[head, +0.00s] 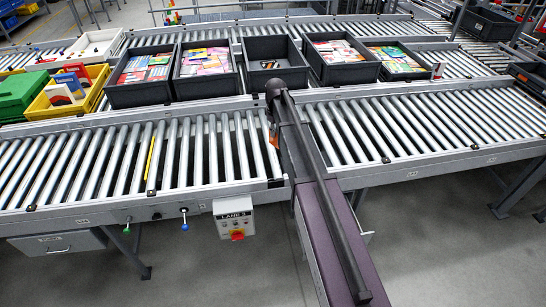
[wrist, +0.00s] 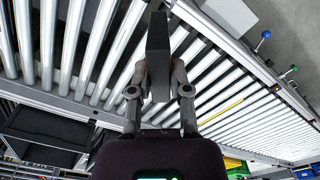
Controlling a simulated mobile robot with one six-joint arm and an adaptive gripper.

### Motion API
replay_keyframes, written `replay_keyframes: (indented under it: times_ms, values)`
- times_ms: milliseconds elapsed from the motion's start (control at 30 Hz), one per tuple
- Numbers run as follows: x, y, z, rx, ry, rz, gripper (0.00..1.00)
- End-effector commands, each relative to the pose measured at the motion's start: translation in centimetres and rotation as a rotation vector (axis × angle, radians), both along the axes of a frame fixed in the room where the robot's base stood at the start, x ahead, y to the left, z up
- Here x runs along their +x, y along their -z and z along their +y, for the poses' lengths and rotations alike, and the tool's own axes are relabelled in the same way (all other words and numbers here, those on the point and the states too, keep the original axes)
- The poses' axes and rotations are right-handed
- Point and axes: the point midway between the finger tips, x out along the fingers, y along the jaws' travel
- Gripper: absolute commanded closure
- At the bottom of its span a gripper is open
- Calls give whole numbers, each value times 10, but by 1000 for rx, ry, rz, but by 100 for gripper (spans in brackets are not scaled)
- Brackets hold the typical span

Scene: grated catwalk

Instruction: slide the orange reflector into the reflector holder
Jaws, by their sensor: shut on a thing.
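My gripper (wrist: 160,80) is in the wrist view, its two fingers closed on the sides of a dark grey, flat-sided block (wrist: 158,50). I take this to be the back of the orange reflector; no orange face shows there. In the head view an orange sliver (head: 273,134) shows at the left edge of my arm, above the rollers near the front rail. My arm hides the gripper and most of what it holds in that view. I cannot make out the reflector holder for certain in either view.
The roller conveyor (head: 215,150) spans the view, with a yellow strip (head: 150,158) among its rollers. Dark totes (head: 140,95) stand along the far side, some with packets. A yellow crate (head: 42,108) and green bin (head: 18,92) are left. A control box (head: 235,219) hangs in front.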

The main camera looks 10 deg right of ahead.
Motion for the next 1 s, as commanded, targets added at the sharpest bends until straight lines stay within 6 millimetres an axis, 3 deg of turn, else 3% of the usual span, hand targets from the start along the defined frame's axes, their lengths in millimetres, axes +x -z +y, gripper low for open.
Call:
replay_keyframes:
  times_ms: [467, 667, 1000]
  values:
    - [0, 11, 5, 0, -54, 0, 100]
    - [0, 35, 5, 0, -182, -1, 100]
    - [0, 91, 4, 0, -530, -3, 100]
